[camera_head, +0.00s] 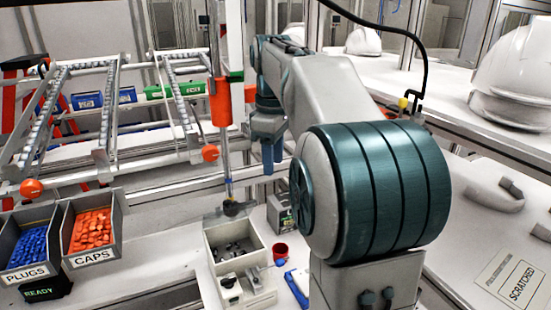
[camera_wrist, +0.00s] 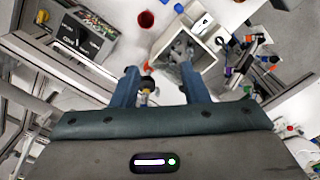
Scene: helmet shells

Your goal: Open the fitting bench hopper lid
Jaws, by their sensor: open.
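A light grey open-topped box (camera_head: 211,240) stands on the white bench in the head view, with small dark parts inside. A similar box with parts in it shows beyond my fingers in the wrist view (camera_wrist: 208,58). I cannot tell for sure which container is the hopper, and no lid can be made out clearly. My gripper (camera_head: 268,168) points down above the bench, behind and to the right of the box in the head view. In the wrist view its two blue fingers (camera_wrist: 160,80) are spread apart, with nothing held between them.
A red cup (camera_head: 281,253) and a dark grey labelled box (camera_head: 278,214) stand close by. Bins of blue plugs (camera_head: 27,247) and orange caps (camera_head: 92,230) stand at left, below a roller rack (camera_head: 105,120). White helmet shells (camera_head: 515,75) sit at right.

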